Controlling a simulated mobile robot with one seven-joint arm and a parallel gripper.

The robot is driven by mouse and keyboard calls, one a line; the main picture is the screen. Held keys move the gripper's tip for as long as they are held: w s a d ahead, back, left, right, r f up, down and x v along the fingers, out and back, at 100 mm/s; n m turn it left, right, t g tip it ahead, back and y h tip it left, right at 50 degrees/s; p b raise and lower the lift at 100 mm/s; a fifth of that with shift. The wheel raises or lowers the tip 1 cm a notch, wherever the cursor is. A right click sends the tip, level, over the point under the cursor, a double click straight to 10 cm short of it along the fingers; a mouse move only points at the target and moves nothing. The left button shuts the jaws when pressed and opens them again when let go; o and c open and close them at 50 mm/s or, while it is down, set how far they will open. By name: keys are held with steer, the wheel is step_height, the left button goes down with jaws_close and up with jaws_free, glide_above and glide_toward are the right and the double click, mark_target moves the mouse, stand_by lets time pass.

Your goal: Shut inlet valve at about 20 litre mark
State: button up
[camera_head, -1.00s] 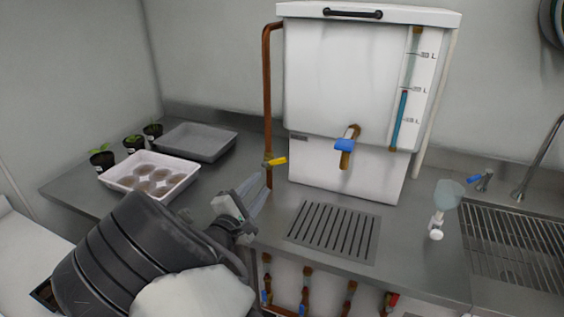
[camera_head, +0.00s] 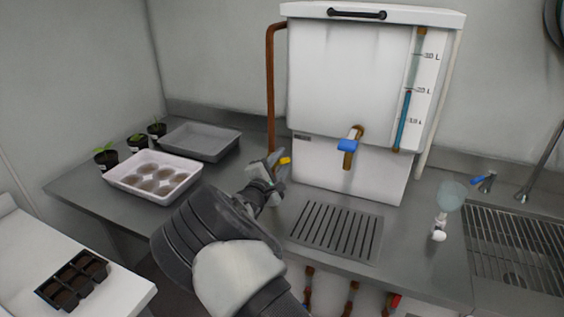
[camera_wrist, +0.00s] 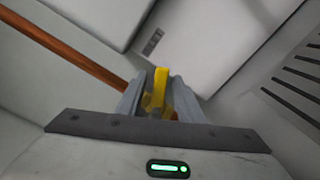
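The inlet valve's yellow handle (camera_head: 285,160) is on the copper pipe (camera_head: 271,90) left of the white tank (camera_head: 345,80). My gripper (camera_head: 275,166) is at the handle. In the wrist view the yellow handle (camera_wrist: 158,85) stands between my two fingers (camera_wrist: 164,92), which are apart with the handle between them; firm contact cannot be made out. The fingers and wrist hide part of the valve body. The sight tube (camera_head: 404,118) on the tank's front right shows blue water up to about the middle mark, which looks like 20 L.
A blue-handled tap (camera_head: 347,146) is on the tank front above a drain grate (camera_head: 337,230). A white tray (camera_head: 128,183) of round pots, a grey tray (camera_head: 195,141) and small potted plants stand left. The sink (camera_head: 515,240) is right.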

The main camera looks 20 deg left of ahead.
jaws_close()
steer(key=f+m+b, duration=0.1)
steer(key=m+b, duration=0.1)
steer(key=b, duration=0.2)
steer(key=f+m+b, duration=0.1)
steer(key=b, duration=0.3)
steer(key=m+b, duration=0.2)
steer(key=b, duration=0.3)
steer(key=shift+d+f+m, duration=0.3)
steer(key=shift+f, duration=0.1)
jaws_free()
steer(key=shift+r, duration=0.1)
steer(key=shift+s, duration=0.15)
